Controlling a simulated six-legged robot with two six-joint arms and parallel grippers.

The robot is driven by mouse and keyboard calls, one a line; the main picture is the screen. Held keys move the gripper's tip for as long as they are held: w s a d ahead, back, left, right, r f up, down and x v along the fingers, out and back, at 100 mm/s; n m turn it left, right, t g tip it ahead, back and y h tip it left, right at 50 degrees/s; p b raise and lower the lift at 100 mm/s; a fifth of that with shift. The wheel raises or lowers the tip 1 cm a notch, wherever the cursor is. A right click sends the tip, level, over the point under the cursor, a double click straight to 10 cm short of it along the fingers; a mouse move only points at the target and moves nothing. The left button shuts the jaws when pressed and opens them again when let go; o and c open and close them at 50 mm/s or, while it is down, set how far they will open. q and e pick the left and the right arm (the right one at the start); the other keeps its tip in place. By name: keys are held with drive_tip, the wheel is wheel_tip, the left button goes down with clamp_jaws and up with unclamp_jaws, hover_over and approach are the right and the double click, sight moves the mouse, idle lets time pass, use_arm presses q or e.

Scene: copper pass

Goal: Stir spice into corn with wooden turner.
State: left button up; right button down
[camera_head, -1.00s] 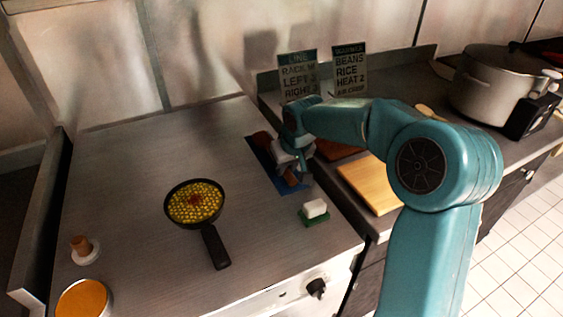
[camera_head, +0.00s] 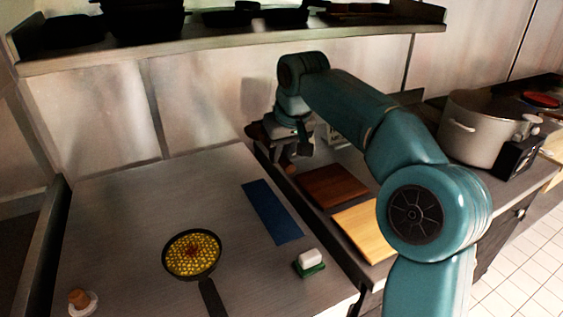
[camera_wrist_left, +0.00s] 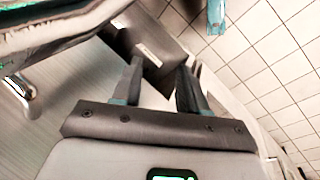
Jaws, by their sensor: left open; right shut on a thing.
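The black skillet (camera_head: 220,262) sits on the steel top at lower centre, its handle toward the front edge. It holds yellow corn (camera_head: 178,262) with a red-brown heap of spice (camera_head: 192,250) in the middle. My right gripper (camera_head: 290,152) is raised beyond the blue mat, shut on a brown thing that looks like the wooden turner (camera_head: 259,131). The gripper hides part of its shape. My left gripper (camera_wrist_left: 158,88) shows only in the left wrist view, open, with nothing between its fingers.
The blue mat (camera_head: 271,212) is bare. A white block on a green base (camera_head: 309,262) stands near the front edge. Boards (camera_head: 332,186) and a large pot (camera_head: 474,138) are on the right counter. A loaded shelf (camera_head: 230,44) overhangs the back.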

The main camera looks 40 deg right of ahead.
drive_tip(key=shift+w+r+m+g, duration=0.1)
drive_tip(key=shift+m+g, duration=0.3)
drive_tip(key=shift+g, duration=0.1)
drive_tip(key=a+r+m+g+y+p, duration=0.1)
drive_tip(key=a+r+m+y+p, duration=0.2)
drive_tip(key=a+p, duration=0.5)
drive_tip(key=a+r+m+g+y+p, duration=0.1)
drive_tip(key=a+r+m+y+p, duration=0.25)
drive_tip(key=a, duration=0.95)
drive_tip(key=a+r+m+g+y+p, duration=0.1)
drive_tip(key=a+r+m+y+p, duration=0.25)
drive_tip(key=a, duration=0.65)
drive_tip(key=shift+n+h, duration=0.4)
drive_tip(key=shift+n, duration=0.1)
drive_tip(key=f+b, duration=0.1)
drive_tip(key=f, duration=0.1)
drive_tip(key=f+b, duration=0.2)
drive_tip(key=f, duration=0.1)
drive_tip(key=shift+a+b, duration=0.2)
drive_tip(key=shift+b, duration=0.1)
drive_tip(key=shift+r, duration=0.1)
